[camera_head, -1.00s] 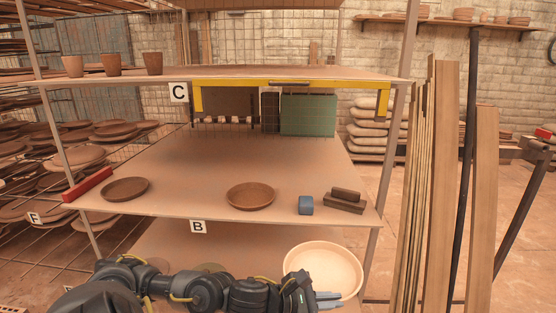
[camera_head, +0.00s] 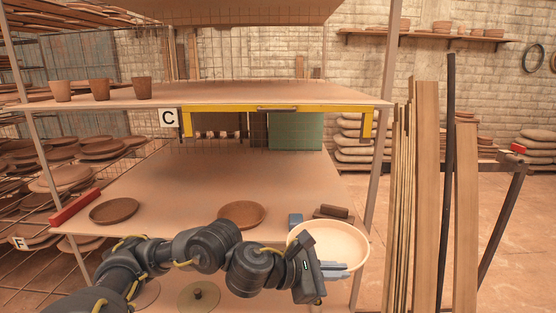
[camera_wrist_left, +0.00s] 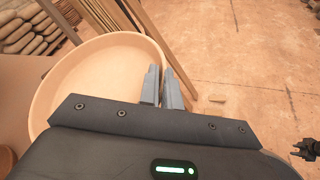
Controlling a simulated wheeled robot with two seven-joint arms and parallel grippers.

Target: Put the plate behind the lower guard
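The plate (camera_head: 330,242) is a round, cream, shallow dish with a raised rim. My left gripper (camera_head: 345,270) is shut on its near rim and holds it in front of the middle shelf's right front corner. In the left wrist view the two grey fingers (camera_wrist_left: 162,88) stand either side of the rim of the plate (camera_wrist_left: 95,80). The lower guard (camera_head: 285,108) is a yellow frame with wire mesh under the edge of shelf C. A green block (camera_head: 296,132) and dark pieces show behind it.
The middle shelf (camera_head: 190,175) is bare towards the back. Along its front are two brown dishes (camera_head: 115,211) (camera_head: 242,214), a blue block (camera_head: 295,220), brown blocks (camera_head: 331,212) and a red bar (camera_head: 75,207). Shelf posts and upright planks (camera_head: 425,200) stand at the right.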

